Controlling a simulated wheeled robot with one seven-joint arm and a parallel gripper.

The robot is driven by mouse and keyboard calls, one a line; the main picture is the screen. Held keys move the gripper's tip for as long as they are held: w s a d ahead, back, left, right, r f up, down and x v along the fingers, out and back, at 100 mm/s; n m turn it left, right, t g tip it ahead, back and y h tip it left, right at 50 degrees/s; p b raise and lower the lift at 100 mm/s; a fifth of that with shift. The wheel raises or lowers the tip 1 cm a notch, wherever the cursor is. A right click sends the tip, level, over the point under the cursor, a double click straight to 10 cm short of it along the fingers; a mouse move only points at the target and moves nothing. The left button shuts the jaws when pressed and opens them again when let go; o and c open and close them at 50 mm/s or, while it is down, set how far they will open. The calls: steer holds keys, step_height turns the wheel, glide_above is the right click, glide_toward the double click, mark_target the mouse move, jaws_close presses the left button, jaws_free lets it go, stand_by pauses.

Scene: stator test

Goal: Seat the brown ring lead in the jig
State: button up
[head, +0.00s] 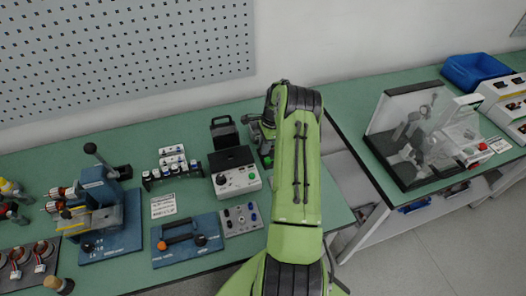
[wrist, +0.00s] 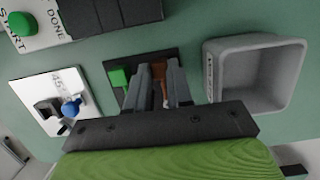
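In the wrist view my gripper (wrist: 160,76) points down over a small dark jig plate (wrist: 112,66). Its two grey fingers stand a little apart. A brown piece (wrist: 158,70) shows between the fingertips; I cannot tell whether they touch it or whether it is the ring lead or part of the jig. In the head view my green arm reaches over the bench and hides the gripper and most of the jig area.
A grey open bin (wrist: 208,75) stands right of the jig. A white plate with a blue knob (wrist: 70,107) lies to the left. A control box (head: 237,180) with a green button stands left of my arm. A blue press (head: 105,200) is farther left on the green bench.

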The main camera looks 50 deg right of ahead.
jaws_close()
steer(key=shift+r+p, duration=1)
steer(key=shift+r, duration=0.6)
